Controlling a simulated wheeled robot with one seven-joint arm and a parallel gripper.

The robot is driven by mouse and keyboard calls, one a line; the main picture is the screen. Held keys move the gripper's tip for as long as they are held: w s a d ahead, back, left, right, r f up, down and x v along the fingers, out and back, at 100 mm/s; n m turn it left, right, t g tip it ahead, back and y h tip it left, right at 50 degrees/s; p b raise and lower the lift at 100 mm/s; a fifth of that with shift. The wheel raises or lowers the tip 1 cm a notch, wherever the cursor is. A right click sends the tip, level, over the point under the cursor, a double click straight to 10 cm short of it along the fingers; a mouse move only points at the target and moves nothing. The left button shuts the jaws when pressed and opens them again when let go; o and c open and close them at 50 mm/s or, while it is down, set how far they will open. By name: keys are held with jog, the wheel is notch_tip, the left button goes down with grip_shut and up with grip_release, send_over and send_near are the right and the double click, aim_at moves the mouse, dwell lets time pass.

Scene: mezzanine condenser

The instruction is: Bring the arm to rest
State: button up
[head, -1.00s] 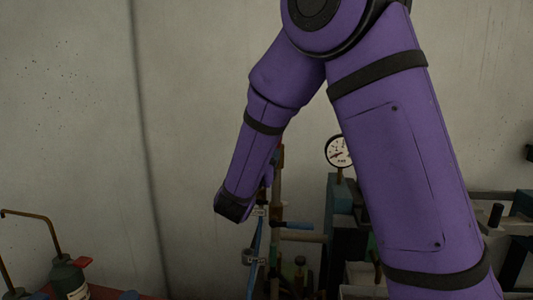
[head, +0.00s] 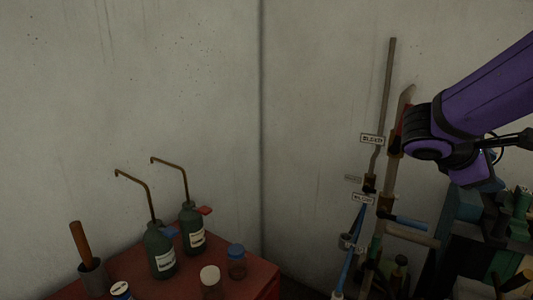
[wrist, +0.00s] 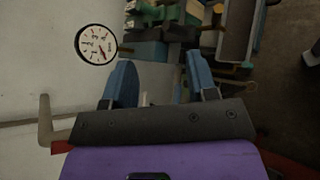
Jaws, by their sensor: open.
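My purple arm (head: 490,85) enters the head view from the right, its black joint in front of the wall pipes. My gripper (wrist: 160,80) shows in the wrist view with its two blue fingers well apart and nothing between them. In the head view I cannot make out the fingers clearly. Beyond the fingers in the wrist view are green and dark machine parts, with no contact visible.
A round white gauge (wrist: 97,44) is left of the fingers in the wrist view. Labelled pipes with a blue valve handle (head: 408,221) stand along the wall. A red cabinet top (head: 130,265) holds green oil cans (head: 160,250) and small jars. The left wall is clear.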

jog(key=s+a+m+t+y, duration=0.3)
jog(key=s+a+m+y, duration=0.7)
jog(key=s, duration=0.4)
jog(key=shift+a+r+m+t+y, duration=0.2)
jog(key=shift+a+m+t+y, duration=0.15)
jog(key=shift+a+y, duration=0.6)
